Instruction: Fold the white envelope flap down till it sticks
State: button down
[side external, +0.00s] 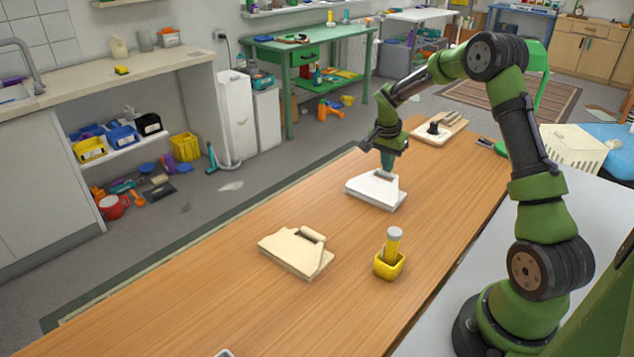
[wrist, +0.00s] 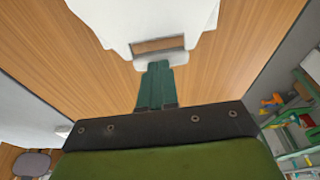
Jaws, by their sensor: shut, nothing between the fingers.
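The white envelope (side external: 375,192) lies flat on the wooden table, below my gripper in the side view. Its white body also shows at the top of the wrist view (wrist: 145,18). A tapered flap with a brown-looking opening or strip (wrist: 160,45) and a pale end bar (wrist: 160,61) points toward my fingers. My gripper (side external: 387,168) is shut and empty, fingers pointing down at the flap side of the envelope. In the wrist view the green fingertips (wrist: 157,66) are together at the pale bar; whether they touch it I cannot tell.
A cream envelope-like piece (side external: 296,254) lies nearer on the table (side external: 190,290). A yellow holder (side external: 389,265) with a yellow, grey-capped stick stands right of it. A board with a black knob (side external: 437,128) lies behind my gripper. Bare table lies between these.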

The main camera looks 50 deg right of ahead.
jog(key=shift+f, duration=0.15)
jog(key=shift+d+f+y, duration=0.45)
jog(key=shift+f+y, duration=0.15)
jog(key=shift+d+f, duration=0.25)
jog(key=shift+f, duration=0.45)
